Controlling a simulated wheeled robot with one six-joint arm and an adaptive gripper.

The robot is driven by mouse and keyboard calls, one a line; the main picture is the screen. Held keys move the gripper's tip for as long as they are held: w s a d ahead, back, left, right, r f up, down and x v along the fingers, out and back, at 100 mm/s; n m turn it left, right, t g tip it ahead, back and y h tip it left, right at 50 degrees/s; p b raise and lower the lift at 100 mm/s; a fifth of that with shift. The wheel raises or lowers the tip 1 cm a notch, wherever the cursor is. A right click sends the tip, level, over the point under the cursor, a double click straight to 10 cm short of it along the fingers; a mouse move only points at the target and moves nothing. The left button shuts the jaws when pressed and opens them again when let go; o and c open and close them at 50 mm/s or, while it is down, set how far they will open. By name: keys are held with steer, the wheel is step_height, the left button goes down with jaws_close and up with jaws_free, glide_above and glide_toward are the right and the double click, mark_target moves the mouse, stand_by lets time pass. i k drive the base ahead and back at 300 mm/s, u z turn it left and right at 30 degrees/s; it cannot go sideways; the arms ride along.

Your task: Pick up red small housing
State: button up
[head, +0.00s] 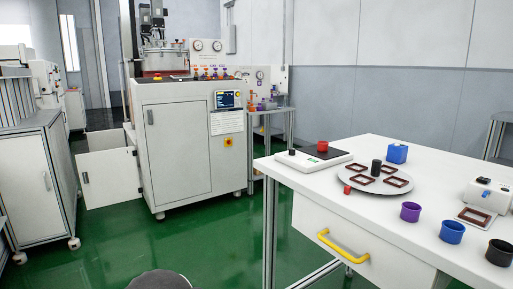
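A small red block-like piece (347,190) sits on the white table (330,200), at the left front edge of a round grey plate (376,188). It looks like the small red housing, but is too small to make out in detail. Another red piece (322,147) is on a flat white device at the table's far left. My gripper is not in view.
The plate carries brown square frames (398,180) and a black cylinder (376,167). A blue block (397,153) stands behind. Purple (411,212), blue (452,232) and black (499,252) cups line the right front. A yellow-handled drawer (343,246) is below. Green floor left is open.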

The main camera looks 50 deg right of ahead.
mark_target(322, 145)
steer(key=u, duration=0.3)
steer(key=i, duration=1.75)
steer(key=z, duration=2.35)
